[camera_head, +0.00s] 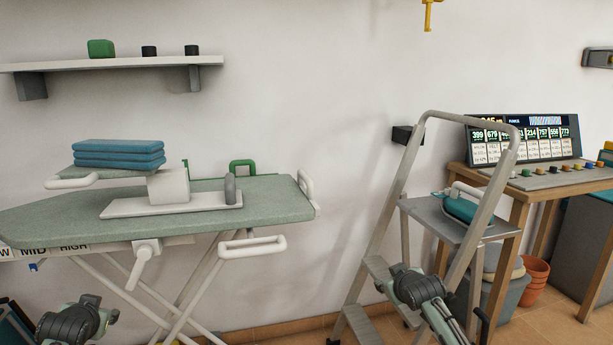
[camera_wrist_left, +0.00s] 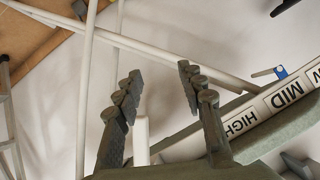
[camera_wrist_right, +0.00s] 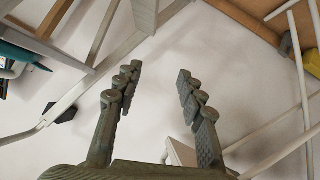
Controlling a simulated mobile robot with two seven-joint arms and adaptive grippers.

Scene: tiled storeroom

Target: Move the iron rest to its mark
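I cannot tell for sure which part is the iron rest. The ironing board (camera_head: 60,210) carries a long pale plate (camera_head: 125,208) with a white block (camera_head: 168,186) and a grey upright peg (camera_head: 230,188). A green loop (camera_head: 242,164) stands behind it, and a white loop (camera_head: 306,186) is at the board's right end. No clear mark shows. A teal iron (camera_head: 462,209) sits on the stepladder's top platform. My left gripper (camera_wrist_left: 160,72) is open and empty, below the board by its MID/HIGH label strip (camera_wrist_left: 290,95). My right gripper (camera_wrist_right: 160,72) is open and empty, near the stepladder.
The stepladder (camera_head: 400,210) stands between the board and a wooden desk (camera_head: 520,188) with a display panel (camera_head: 528,137). A wall shelf (camera_head: 120,62) hangs above.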

